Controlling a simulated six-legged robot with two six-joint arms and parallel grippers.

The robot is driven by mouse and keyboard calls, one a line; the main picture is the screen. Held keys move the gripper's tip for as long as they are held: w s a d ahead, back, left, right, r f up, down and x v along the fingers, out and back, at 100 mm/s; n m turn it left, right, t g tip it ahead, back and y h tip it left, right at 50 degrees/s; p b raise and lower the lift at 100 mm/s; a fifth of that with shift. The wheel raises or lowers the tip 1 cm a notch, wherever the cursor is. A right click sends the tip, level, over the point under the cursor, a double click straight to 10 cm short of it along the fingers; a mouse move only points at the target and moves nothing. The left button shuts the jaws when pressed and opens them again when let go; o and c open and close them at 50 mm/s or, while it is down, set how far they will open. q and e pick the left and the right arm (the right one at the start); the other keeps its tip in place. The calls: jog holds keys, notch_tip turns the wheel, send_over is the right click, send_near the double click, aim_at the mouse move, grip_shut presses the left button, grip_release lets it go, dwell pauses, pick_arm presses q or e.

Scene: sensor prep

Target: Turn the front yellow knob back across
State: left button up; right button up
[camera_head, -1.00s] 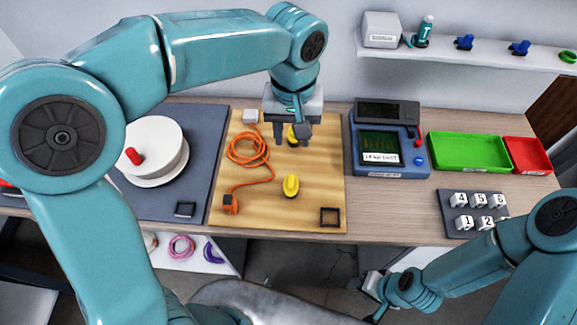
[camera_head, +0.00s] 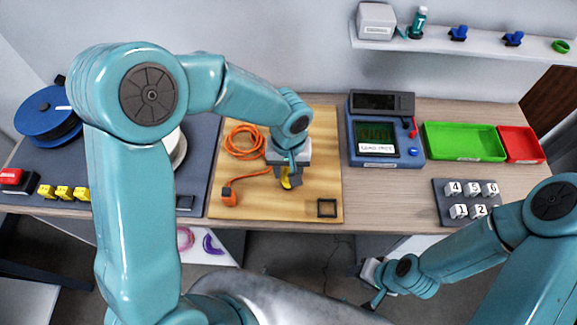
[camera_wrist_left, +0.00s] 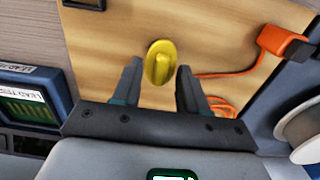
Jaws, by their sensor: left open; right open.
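The front yellow knob (camera_head: 287,184) is on the wooden board (camera_head: 262,205), partly covered by my left gripper (camera_head: 288,180). In the left wrist view the knob (camera_wrist_left: 160,60) shows clearly, its raised ridge running roughly up and down the picture. There my left gripper (camera_wrist_left: 160,72) is open, with one finger on each side of the knob and gaps visible between fingers and knob. The back yellow knob is hidden behind my left arm. My right gripper (camera_head: 372,283) is open and empty, in front of the table and well away from the board.
An orange cable (camera_head: 243,142) with an orange plug (camera_head: 229,197) lies left of the knob. A small dark square frame (camera_head: 327,208) is at the board's front right. A blue tester (camera_head: 384,154), green tray (camera_head: 464,143) and red tray (camera_head: 520,145) stand to the right.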

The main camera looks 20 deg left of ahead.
pick_arm(q)
jog(key=shift+s, duration=0.1)
jog(key=shift+c, duration=0.9)
grip_shut()
jog(key=m+b, duration=0.1)
jog(key=m, duration=0.2)
jog(key=m+b, duration=0.1)
jog(key=m, duration=0.2)
jog(key=shift+m, duration=0.3)
jog(key=m, duration=0.5)
jog(key=shift+r+b, duration=0.1)
jog(key=shift+b, duration=0.25)
jog(key=m, duration=0.6)
jog(key=shift+m, duration=0.3)
